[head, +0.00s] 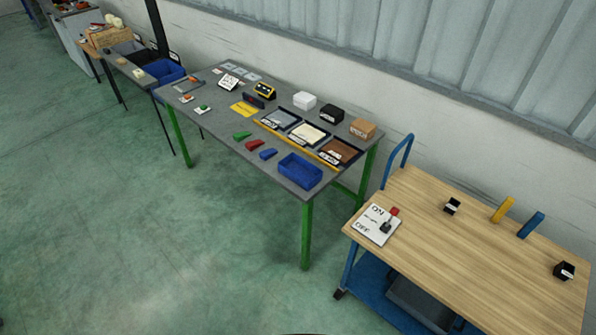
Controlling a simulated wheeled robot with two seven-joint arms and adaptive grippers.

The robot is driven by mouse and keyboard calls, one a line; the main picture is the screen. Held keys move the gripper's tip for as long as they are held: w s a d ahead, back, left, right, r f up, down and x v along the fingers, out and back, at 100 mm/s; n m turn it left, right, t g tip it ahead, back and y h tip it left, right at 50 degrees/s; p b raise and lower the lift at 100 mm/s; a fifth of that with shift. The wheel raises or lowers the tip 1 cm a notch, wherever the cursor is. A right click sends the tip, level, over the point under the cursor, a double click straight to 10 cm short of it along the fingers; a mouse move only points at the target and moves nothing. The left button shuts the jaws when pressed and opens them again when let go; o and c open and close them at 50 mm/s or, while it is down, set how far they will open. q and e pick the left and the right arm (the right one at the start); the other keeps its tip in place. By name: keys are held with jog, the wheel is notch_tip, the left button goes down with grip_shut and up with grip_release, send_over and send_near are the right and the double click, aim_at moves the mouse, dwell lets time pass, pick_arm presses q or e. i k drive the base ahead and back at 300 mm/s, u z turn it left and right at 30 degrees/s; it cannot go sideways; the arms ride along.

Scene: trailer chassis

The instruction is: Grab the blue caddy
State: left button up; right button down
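A blue open-topped box (300,171), which looks like the blue caddy, sits at the near right corner of the grey table (220,125) with green legs. It stands upright and looks empty. Another blue bin (165,71) sits farther back at the left, on a second table. I cannot tell for certain which one is called the caddy. Neither of my grippers is in the head view.
Small coloured blocks, including a red one (254,145), lie left of the blue box. Several trays, including one with brown content (338,151), lie behind it. A wooden-topped cart (490,250) stands at the right. The green floor in front is clear.

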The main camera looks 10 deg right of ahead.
aim_at(304, 174)
jog(key=k, duration=0.55)
jog(key=u, duration=0.8)
jog(key=i, duration=1.2)
jog(key=z, duration=0.5)
jog(key=i, duration=0.9)
jog(key=z, duration=0.8)
